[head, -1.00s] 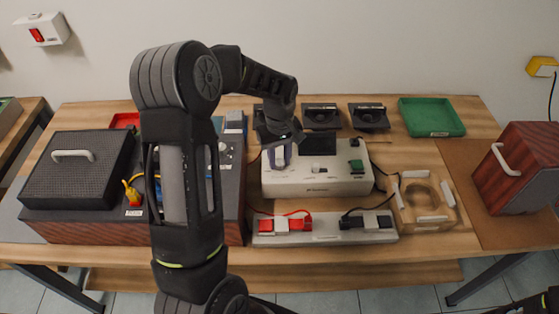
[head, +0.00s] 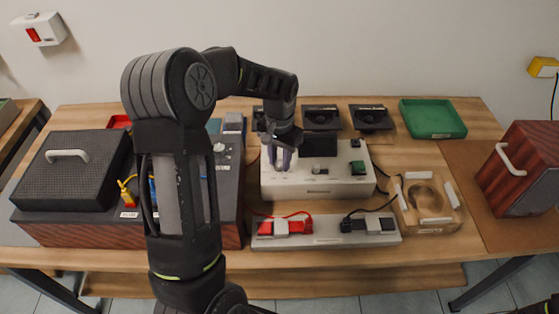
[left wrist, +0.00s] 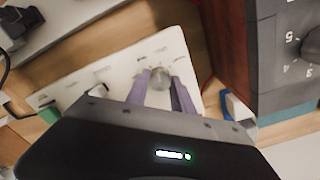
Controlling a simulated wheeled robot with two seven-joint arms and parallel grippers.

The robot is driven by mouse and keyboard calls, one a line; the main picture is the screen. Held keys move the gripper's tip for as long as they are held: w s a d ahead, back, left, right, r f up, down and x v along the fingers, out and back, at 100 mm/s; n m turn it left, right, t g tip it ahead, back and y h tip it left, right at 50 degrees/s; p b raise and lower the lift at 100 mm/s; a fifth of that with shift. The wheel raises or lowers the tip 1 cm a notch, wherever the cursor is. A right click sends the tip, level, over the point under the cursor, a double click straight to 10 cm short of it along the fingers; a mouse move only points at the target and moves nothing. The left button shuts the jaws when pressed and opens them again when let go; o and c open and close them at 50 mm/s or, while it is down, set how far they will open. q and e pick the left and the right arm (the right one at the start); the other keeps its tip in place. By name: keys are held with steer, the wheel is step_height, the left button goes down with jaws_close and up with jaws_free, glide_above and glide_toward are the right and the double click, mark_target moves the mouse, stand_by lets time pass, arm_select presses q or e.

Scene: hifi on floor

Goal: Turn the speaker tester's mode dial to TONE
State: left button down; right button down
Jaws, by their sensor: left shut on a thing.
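The speaker tester (head: 330,183) is a white box with a dark screen (head: 320,144), standing on the middle of the bench. Its mode dial (left wrist: 160,78) is a round grey knob in the left wrist view, with small marks around it that I cannot read. My left gripper (head: 281,160) reaches down over the tester's left part. Its purple fingers (left wrist: 161,90) are shut on the dial, one on each side. In the head view the gripper mostly hides the dial. My right gripper is not in view.
A dark wooden hifi unit (head: 130,225) stands close left of the tester. A strip with red and black clips (head: 325,239) lies in front. A wooden ring fixture (head: 428,203), a green tray (head: 432,118) and a wooden speaker (head: 520,170) are to the right.

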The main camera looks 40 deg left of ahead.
mark_target(280, 163)
arm_select(q)
steer(key=m, duration=0.5)
steer(key=shift+m, duration=0.3)
steer(key=m, duration=0.6)
steer(key=shift+d, duration=0.1)
steer(key=c, duration=1.1)
jaws_free()
steer(key=shift+r, duration=0.1)
step_height(280, 163, up, 8)
steer(key=shift+f+b, duration=0.2)
steer(key=shift+b, duration=0.4)
